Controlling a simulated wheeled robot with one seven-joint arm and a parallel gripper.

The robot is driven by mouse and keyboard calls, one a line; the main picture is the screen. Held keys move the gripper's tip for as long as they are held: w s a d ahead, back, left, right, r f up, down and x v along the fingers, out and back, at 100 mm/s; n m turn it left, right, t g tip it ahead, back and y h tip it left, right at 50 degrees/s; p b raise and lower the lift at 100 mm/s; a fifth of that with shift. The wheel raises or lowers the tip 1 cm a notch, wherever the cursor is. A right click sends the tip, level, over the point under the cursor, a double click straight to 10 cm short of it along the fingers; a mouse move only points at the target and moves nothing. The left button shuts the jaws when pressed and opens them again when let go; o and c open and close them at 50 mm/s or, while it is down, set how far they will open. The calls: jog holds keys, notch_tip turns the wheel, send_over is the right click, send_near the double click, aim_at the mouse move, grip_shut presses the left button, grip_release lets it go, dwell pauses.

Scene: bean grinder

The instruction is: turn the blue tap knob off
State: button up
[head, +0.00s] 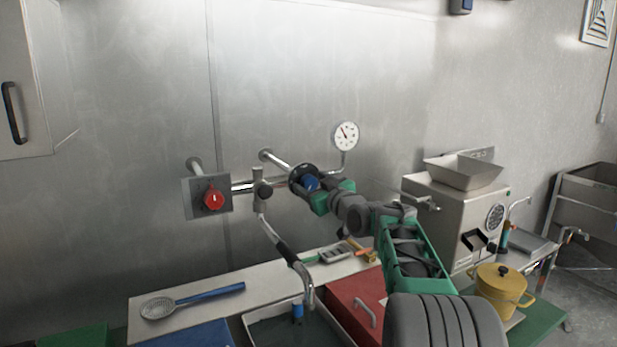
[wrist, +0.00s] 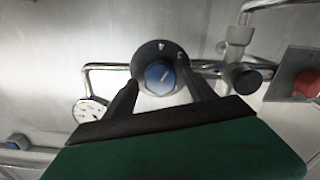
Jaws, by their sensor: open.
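The blue tap knob (head: 311,183) sits on a round black plate on the wall pipe, partly hidden by my gripper (head: 314,190) in the head view. In the wrist view the blue knob (wrist: 160,77) faces me, with a pale pointer line tilted to the upper right. Small marks show on the black plate above it. My gripper (wrist: 160,92) is open, with one dark finger to the left and one to the right of the knob. I cannot tell whether either finger touches it.
A red knob (head: 213,199) on a square plate and a black valve handle (head: 262,189) are left of the blue knob. A dial gauge (head: 346,135) is above right. A bent spout (head: 307,285) hangs over the sink. A steel grinder (head: 455,215) stands right of my arm.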

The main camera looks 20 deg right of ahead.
jog(key=shift+w+a+r, duration=0.1)
jog(key=shift+w+a, duration=0.05)
jog(key=shift+w, duration=0.4)
jog(key=c, duration=1.4)
